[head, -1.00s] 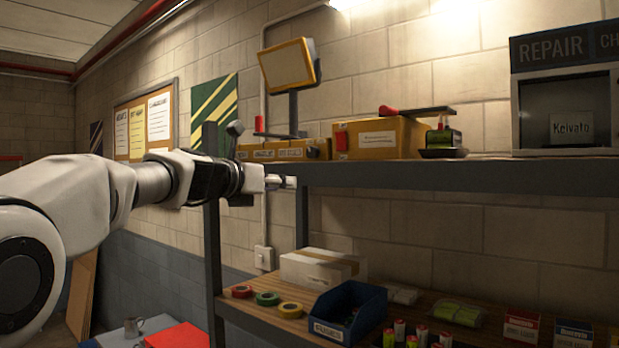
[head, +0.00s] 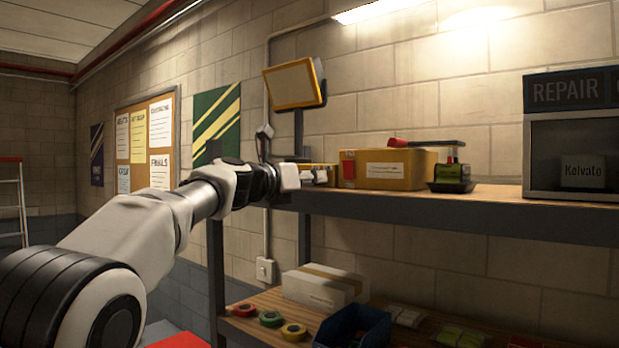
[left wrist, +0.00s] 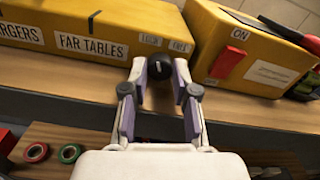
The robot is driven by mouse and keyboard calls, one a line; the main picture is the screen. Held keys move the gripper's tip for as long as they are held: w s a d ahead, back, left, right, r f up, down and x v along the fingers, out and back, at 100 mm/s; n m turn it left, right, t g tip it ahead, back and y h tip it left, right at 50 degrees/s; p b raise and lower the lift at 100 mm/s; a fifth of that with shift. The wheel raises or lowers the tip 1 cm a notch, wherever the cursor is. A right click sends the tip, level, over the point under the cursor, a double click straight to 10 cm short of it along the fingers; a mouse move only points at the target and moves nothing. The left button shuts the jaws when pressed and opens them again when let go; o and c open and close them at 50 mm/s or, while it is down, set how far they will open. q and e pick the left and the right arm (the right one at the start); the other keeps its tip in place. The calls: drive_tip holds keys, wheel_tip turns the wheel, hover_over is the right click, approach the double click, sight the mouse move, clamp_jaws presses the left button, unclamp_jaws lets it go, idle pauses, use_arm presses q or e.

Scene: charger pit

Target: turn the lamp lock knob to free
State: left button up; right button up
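The lamp lock knob (left wrist: 160,68) is a dark round knob at the front of a long yellow box (left wrist: 75,30), below two small white labels that are too blurred to read surely. My left gripper (left wrist: 160,72) is open, with one finger on each side of the knob; I cannot tell whether they touch it. In the head view the left gripper (head: 318,175) is at the shelf's left end and hides the knob. The lamp (head: 292,84), a yellow-framed panel on a dark post, stands behind it. My right gripper is not in view.
A yellow box with a red switch (left wrist: 228,62) stands close to the right of the fingers. The upper shelf (head: 450,210) runs below. Tape rolls (head: 270,319), a white carton (head: 325,287) and a blue bin (head: 352,328) sit on the lower shelf.

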use_arm(q)
clamp_jaws()
drive_tip(key=m, duration=0.4)
drive_tip(key=o, duration=0.5)
unclamp_jaws()
drive_tip(key=shift+o, duration=0.8)
drive_tip(key=shift+f, duration=0.1)
drive_tip(key=shift+w+d, duration=0.1)
drive_tip(key=shift+w, duration=0.05)
